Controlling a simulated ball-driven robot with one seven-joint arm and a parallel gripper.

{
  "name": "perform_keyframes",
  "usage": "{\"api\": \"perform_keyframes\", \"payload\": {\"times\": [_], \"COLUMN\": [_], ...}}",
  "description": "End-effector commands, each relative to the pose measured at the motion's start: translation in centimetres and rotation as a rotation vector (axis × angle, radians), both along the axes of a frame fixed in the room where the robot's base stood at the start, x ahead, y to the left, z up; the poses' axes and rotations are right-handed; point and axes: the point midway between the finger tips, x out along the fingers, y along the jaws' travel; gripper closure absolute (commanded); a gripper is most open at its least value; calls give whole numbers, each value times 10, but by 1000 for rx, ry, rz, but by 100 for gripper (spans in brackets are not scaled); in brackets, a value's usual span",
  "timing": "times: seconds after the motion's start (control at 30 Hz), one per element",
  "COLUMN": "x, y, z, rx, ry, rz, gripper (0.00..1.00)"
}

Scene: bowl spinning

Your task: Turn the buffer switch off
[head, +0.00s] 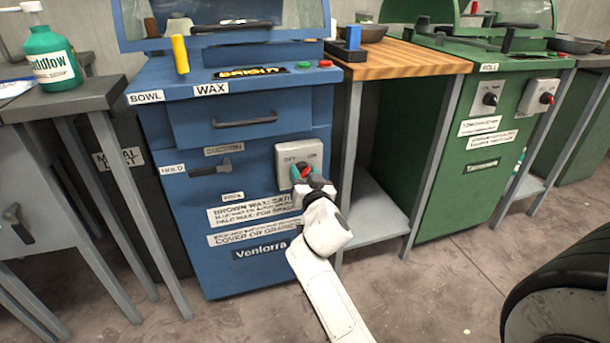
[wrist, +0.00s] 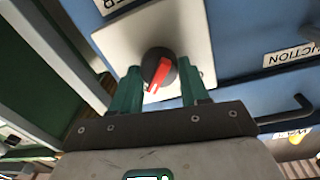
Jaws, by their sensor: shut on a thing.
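The switch is a round dark knob with a red pointer (wrist: 160,74) on a pale grey plate (head: 286,156). The plate is marked OFF at left and ON at right, on the front of the blue machine (head: 245,75). My gripper (head: 302,176) reaches it from below and in front. In the wrist view, the green fingers of my gripper (wrist: 158,88) are shut on the knob, one on each side. The red pointer lies at a slant there. In the head view the gripper hides most of the knob.
A drawer handle (head: 245,121) and a dark lever (head: 211,169) are left of the plate. A green machine (head: 465,90) with two similar switches stands to the right, past a wooden-topped bench (head: 405,60). A black tyre-like object (head: 565,290) is at lower right.

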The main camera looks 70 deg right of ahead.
Motion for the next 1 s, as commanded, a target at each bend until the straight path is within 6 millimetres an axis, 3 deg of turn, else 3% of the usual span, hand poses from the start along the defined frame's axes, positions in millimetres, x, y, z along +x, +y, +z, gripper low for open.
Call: {"api": "perform_keyframes", "payload": {"times": [0.2,0.57,1.0], "x": [0,0,1], "y": [0,0,1], "z": [0,-1,-2], "rx": [0,-38,-261], "ry": [0,44,307], "rz": [0,0,0], "gripper": [85,85,85]}}
